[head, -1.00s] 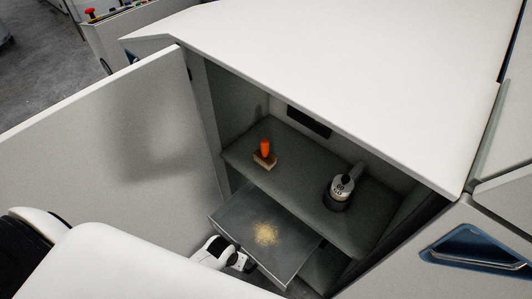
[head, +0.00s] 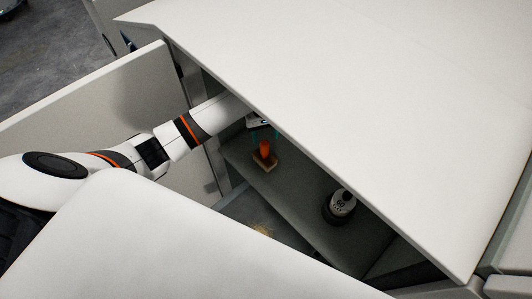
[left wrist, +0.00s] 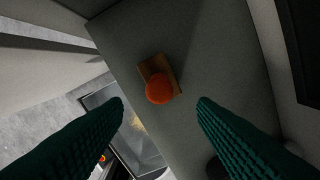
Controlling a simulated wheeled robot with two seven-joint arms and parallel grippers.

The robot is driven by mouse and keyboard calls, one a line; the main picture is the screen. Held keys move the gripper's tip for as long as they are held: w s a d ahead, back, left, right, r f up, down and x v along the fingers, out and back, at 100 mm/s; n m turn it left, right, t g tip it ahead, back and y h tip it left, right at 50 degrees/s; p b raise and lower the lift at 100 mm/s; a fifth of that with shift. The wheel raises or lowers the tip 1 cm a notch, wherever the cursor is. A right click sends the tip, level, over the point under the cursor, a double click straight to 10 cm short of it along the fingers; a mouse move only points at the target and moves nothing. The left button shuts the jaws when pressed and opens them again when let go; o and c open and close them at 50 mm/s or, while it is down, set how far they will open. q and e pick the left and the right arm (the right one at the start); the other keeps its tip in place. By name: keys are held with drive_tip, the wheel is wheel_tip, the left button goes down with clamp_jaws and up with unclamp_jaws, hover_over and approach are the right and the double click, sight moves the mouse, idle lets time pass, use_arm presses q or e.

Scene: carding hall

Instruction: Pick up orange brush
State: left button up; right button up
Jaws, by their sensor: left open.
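The orange brush (head: 265,150) stands on the cabinet's grey upper shelf (head: 295,185), its orange handle up and its brown base down. In the left wrist view the brush (left wrist: 159,88) shows from above, with the round handle end over the tilted-looking base. My left gripper (head: 264,134) reaches into the cabinet, partly hidden by the cabinet top. Its teal fingers are open and spread to either side of the handle in the left wrist view. I cannot tell whether they touch it. My right gripper is not in view.
A lower tray (head: 240,209) holds yellowish dust. The open door (head: 90,125) is at the left, and the white cabinet top (head: 350,90) overhangs the shelf.

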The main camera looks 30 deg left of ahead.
sight(264, 149)
use_arm(q)
wheel_tip(264, 149, down, 3)
drive_tip(key=shift+w+f, duration=0.15)
drive_tip(key=shift+f, duration=0.45)
drive_tip(key=f, duration=0.5)
drive_tip(key=shift+a, duration=0.3)
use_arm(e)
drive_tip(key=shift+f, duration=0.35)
use_arm(q)
drive_tip(key=shift+r, duration=0.1)
drive_tip(key=shift+c, duration=0.4)
clamp_jaws()
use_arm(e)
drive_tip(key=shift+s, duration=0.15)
